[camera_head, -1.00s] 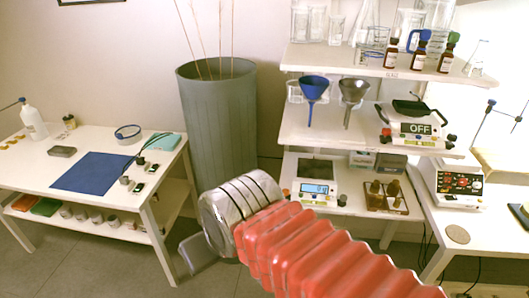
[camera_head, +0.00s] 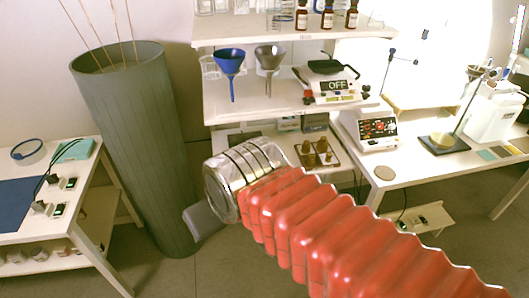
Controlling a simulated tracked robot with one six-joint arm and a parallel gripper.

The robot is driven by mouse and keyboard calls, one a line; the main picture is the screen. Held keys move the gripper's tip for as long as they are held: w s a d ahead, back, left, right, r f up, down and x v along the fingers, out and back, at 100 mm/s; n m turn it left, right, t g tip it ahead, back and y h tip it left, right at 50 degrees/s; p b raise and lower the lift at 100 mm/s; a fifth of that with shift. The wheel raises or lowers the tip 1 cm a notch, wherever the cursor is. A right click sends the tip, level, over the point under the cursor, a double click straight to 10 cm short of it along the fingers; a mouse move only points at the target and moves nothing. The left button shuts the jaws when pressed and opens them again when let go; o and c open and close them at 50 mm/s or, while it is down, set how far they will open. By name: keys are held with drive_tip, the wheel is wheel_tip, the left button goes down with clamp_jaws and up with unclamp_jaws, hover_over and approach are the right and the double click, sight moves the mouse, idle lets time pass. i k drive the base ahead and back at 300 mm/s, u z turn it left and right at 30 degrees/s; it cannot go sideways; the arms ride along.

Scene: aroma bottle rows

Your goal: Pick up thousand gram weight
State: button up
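Several brass-brown weights (camera_head: 322,146) stand in a small wooden tray (camera_head: 334,163) on the low shelf, just behind my arm. They are small in the picture, and I cannot tell which one is the thousand gram weight. My gripper (camera_head: 204,222) shows only as a grey piece beyond the silver end of my red arm. It is over the floor, left of the shelf and well apart from the tray. My arm hides most of it, so its fingers cannot be made out.
A tall grey bin (camera_head: 135,140) stands left of the shelf unit. A left table (camera_head: 85,205) holds a blue mat (camera_head: 22,203). Funnels and a scale reading OFF (camera_head: 335,90) sit above the tray. A right table (camera_head: 400,172) holds a white instrument (camera_head: 372,130).

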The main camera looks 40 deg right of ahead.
sight(322, 144)
drive_tip(key=z, duration=1.65)
drive_tip(key=k, duration=0.65)
drive_tip(key=u, duration=0.35)
drive_tip(key=i, duration=1)
drive_tip(key=u, duration=0.4)
